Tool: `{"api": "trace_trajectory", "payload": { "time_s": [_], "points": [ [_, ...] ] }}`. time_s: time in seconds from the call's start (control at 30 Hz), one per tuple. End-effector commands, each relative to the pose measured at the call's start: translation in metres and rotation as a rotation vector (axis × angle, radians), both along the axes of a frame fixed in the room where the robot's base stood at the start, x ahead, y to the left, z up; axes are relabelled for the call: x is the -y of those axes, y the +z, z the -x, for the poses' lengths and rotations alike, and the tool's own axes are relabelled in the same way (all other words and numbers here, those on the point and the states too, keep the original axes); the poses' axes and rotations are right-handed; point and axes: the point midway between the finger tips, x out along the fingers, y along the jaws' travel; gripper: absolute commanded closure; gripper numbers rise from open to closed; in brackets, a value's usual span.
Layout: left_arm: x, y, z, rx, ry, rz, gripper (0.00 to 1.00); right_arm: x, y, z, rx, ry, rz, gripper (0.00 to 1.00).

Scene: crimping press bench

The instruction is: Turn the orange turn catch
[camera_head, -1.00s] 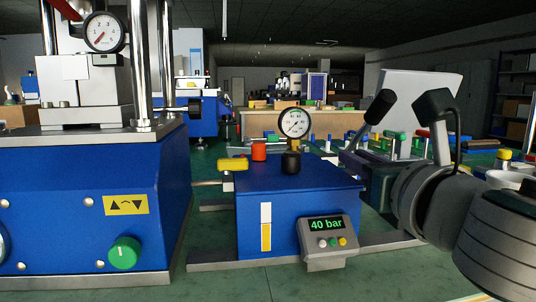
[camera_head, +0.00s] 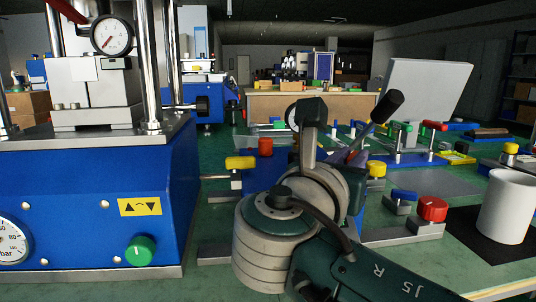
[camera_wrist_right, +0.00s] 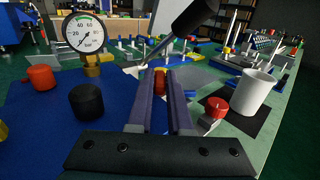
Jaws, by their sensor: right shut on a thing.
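The orange turn catch (camera_wrist_right: 159,84) shows as a small orange-red strip between the two fingers of my right gripper (camera_wrist_right: 159,95) in the right wrist view. The fingers are closed on it from both sides and cover most of it, so its angle cannot be read. Blue surface shows below it. In the head view my right wrist and arm (camera_head: 300,200) stand in front of the blue pump unit (camera_head: 259,175) and hide the fingertips and the catch. My left gripper is not in view.
An orange-red cap (camera_wrist_right: 40,77), a black cap (camera_wrist_right: 87,102) and a gauge (camera_wrist_right: 86,34) stand left of the gripper. A black-gripped lever (camera_head: 383,110) rises close behind it. To the right are a red knob (camera_head: 431,208) and a white cylinder (camera_head: 507,206).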

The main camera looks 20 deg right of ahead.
Motion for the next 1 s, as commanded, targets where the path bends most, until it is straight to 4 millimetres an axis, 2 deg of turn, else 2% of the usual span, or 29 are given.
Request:
{"api": "trace_trajectory", "payload": {
  "time_s": [0.3, 0.73, 0.77, 1.0],
  "points": [
    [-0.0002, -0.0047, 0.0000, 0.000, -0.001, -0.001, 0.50, -0.0014, 0.0005, -0.0026, 0.003, -0.087, 0.000, 1.00],
    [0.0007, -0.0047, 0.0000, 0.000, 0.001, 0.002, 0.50, -0.0008, 0.0007, -0.0024, 0.003, -0.097, 0.001, 1.00],
    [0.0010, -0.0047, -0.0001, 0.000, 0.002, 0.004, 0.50, -0.0008, 0.0007, -0.0024, 0.003, -0.097, 0.001, 0.80],
    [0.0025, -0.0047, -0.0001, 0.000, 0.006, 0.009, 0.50, -0.0008, 0.0004, -0.0024, 0.001, -0.096, 0.000, 0.53]
  ]
}}
